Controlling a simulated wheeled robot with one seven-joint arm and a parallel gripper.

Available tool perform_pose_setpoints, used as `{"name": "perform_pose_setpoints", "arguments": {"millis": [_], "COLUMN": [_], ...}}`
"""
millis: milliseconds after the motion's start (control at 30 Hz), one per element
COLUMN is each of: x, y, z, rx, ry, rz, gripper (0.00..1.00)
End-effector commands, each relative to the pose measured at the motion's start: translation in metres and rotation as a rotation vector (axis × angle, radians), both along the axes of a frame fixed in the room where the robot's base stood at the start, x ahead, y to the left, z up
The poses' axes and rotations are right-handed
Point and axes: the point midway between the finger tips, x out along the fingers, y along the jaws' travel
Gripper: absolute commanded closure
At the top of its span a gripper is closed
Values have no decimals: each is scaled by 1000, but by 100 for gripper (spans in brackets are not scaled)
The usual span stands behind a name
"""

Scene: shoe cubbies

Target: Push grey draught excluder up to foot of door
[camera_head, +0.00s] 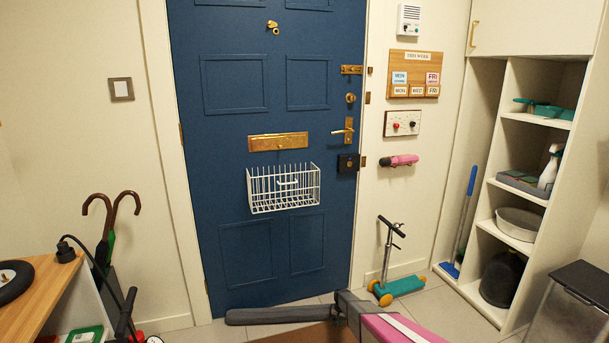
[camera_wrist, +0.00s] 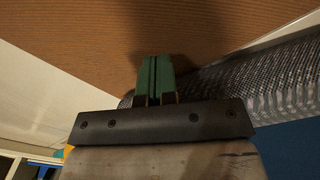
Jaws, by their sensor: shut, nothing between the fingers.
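The grey draught excluder (camera_head: 275,316) lies on the floor at the foot of the blue door (camera_head: 268,120). Its left end is close to the door, and a strip of tile shows between it and the door towards the right. Its right part is hidden behind my arm. In the wrist view the excluder (camera_wrist: 275,85) is a grey mesh roll running to the right from behind my gripper. My gripper (camera_wrist: 155,62) has green fingers, shut with nothing between them, beside the excluder; I cannot tell whether they touch. In the head view my fingertips are hidden.
A brown mat (camera_head: 292,336) lies in front of the excluder. A teal scooter (camera_head: 397,288) stands right of the door. A wooden bench (camera_head: 30,290) and an umbrella stand are at left; shelves (camera_head: 515,180) and a dark-lidded bin (camera_head: 580,285) are at right.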

Motion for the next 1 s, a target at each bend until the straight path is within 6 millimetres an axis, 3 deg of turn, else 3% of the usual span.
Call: {"name": "perform_pose_setpoints", "arguments": {"millis": [1000], "x": [44], "y": [14], "z": [0], "rx": [0], "ry": [-1], "rz": [0], "gripper": [100]}}
